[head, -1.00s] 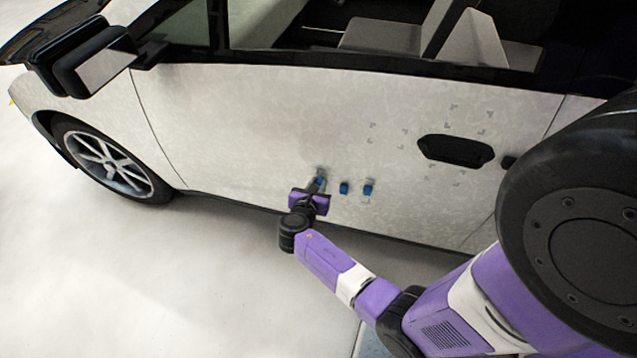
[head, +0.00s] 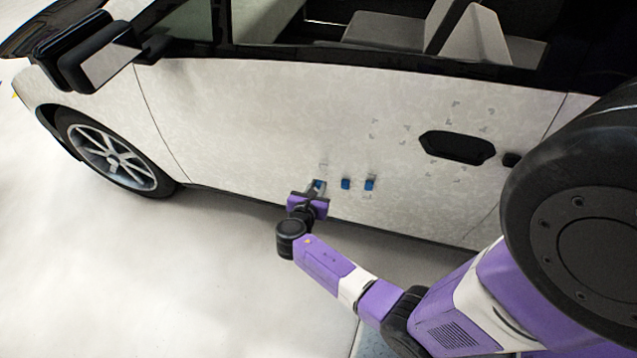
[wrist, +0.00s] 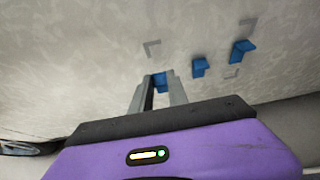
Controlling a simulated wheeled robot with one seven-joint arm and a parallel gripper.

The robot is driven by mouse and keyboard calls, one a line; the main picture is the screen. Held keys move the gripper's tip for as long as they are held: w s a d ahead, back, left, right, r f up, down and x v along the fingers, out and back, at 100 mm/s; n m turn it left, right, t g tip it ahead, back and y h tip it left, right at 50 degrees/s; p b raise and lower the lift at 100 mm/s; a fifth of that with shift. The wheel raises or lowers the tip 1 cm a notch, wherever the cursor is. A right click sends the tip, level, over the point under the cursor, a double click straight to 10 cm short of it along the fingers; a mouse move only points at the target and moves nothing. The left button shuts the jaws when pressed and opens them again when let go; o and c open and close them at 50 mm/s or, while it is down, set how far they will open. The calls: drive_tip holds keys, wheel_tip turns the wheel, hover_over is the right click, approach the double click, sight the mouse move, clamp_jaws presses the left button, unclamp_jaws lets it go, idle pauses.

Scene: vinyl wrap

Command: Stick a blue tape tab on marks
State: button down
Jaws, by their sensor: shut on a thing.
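My gripper (head: 318,187) is shut on a small blue tape tab (wrist: 160,84), low in front of the white car door (head: 250,120). In the wrist view the gripper's (wrist: 159,88) two grey fingers hold the tab just below a grey corner mark (wrist: 152,49). I cannot tell whether this tab touches the door. Two other blue tabs sit on the door to the right: a middle tab (head: 346,183) and a right tab (head: 369,184). Both also show in the wrist view, the middle one (wrist: 199,67) and the right one (wrist: 243,50), near more grey marks.
Several grey corner marks (head: 456,104) surround the black door handle (head: 456,147), up and to the right. The side mirror (head: 105,60) and front wheel (head: 108,158) are at the left. The pale floor (head: 130,270) is clear in front of the door.

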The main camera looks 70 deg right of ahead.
drive_tip(key=shift+s+a+p, duration=0.15)
drive_tip(key=shift+a+p, duration=0.4)
drive_tip(key=shift+a, duration=1.55)
